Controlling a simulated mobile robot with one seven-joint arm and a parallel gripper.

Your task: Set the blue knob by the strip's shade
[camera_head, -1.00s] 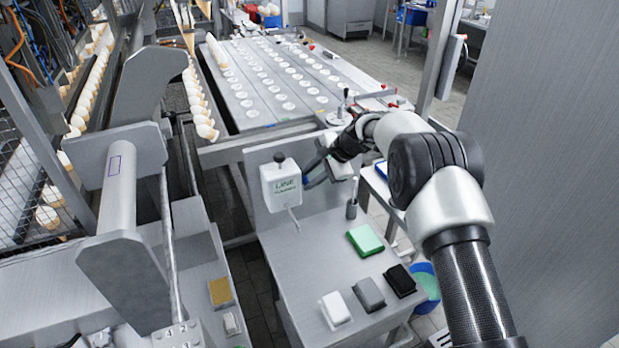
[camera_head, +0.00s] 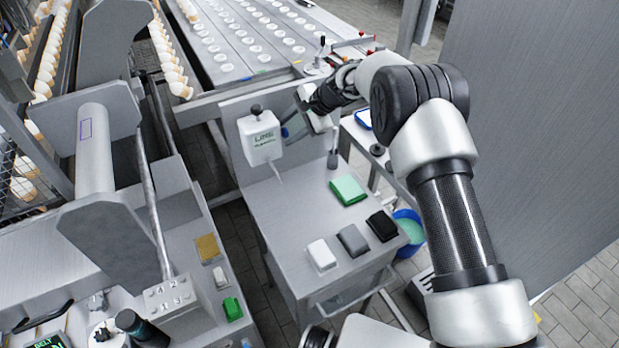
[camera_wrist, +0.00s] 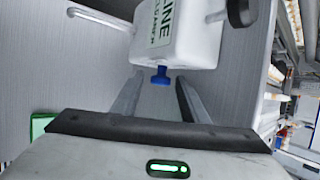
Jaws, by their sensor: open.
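The blue knob (camera_wrist: 161,75) sticks out from the underside, as pictured, of a white box (camera_wrist: 178,35) labelled "LINE" in the wrist view. In the head view the white box (camera_head: 260,139) stands on the grey stand, and a bit of blue shows at its right side. My gripper (camera_wrist: 158,90) is open and empty, its two fingers pointing at the box, one on each side of the knob in the picture. I cannot tell whether the fingertips reach the knob's depth. My gripper (camera_head: 306,112) is right of the box in the head view. I cannot identify the strip for sure.
Green (camera_head: 348,189), white (camera_head: 321,255), grey (camera_head: 352,240) and black (camera_head: 381,226) blocks lie on the stand's lower shelf (camera_head: 295,215). A conveyor (camera_head: 250,45) lies behind. A blue bucket (camera_head: 410,228) stands on the right.

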